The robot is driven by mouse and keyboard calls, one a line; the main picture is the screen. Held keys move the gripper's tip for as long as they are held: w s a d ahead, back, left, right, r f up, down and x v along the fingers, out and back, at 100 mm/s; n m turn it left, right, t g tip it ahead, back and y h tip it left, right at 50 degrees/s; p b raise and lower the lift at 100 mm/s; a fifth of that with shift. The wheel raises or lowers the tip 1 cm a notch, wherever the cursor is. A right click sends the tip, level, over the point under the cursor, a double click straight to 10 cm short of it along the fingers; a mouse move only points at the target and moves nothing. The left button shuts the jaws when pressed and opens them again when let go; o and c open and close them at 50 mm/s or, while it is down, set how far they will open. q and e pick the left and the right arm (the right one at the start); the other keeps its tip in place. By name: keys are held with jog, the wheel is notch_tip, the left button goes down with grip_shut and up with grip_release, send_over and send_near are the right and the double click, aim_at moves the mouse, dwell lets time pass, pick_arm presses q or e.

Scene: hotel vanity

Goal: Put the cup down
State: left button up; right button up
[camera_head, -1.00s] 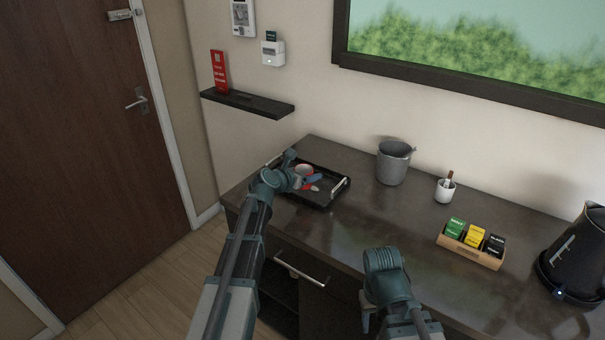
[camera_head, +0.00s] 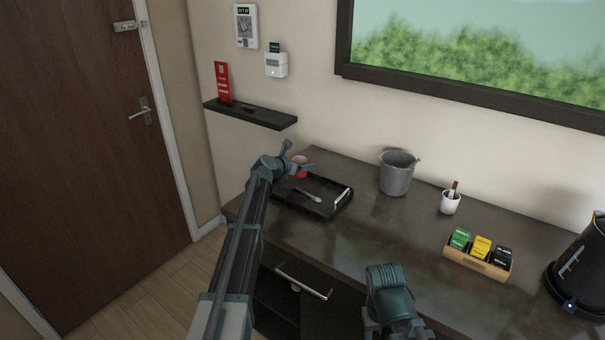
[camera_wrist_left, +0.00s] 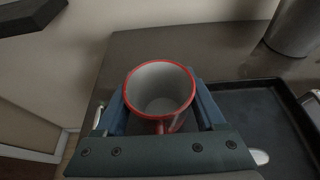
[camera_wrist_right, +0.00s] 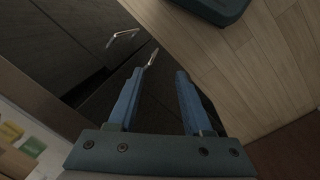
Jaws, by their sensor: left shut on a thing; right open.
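The cup (camera_wrist_left: 160,92) is red outside and at its rim, white inside, and upright and empty. My left gripper (camera_wrist_left: 165,95) is shut on it, with one blue finger on each side and the handle toward the gripper. In the head view the cup (camera_head: 302,169) is partly hidden by my left gripper, near the back left of the black tray (camera_head: 312,208). I cannot tell whether its base touches anything. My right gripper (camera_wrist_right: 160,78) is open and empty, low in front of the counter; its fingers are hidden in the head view.
A spoon (camera_head: 308,195) lies in the tray. A metal bucket (camera_head: 397,174), a white holder (camera_head: 450,204), a tea box (camera_head: 478,256) and a black kettle (camera_head: 582,275) stand on the counter (camera_head: 385,235). A black wall shelf (camera_head: 250,115) hangs above the left end. The counter's middle is clear.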

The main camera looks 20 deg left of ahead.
pick_arm(q)
jog(key=shift+f+b, duration=1.25)
jog(key=shift+f, duration=0.3)
jog(key=shift+f, duration=0.2)
jog(key=o, duration=1.4)
jog(key=shift+o, duration=0.2)
jog(key=shift+r, duration=0.15)
jog(key=shift+r, duration=0.2)
jog(key=p+v, duration=0.4)
jog(key=v, duration=0.8)
jog(key=shift+p, duration=0.3)
jog(key=shift+f, duration=0.1)
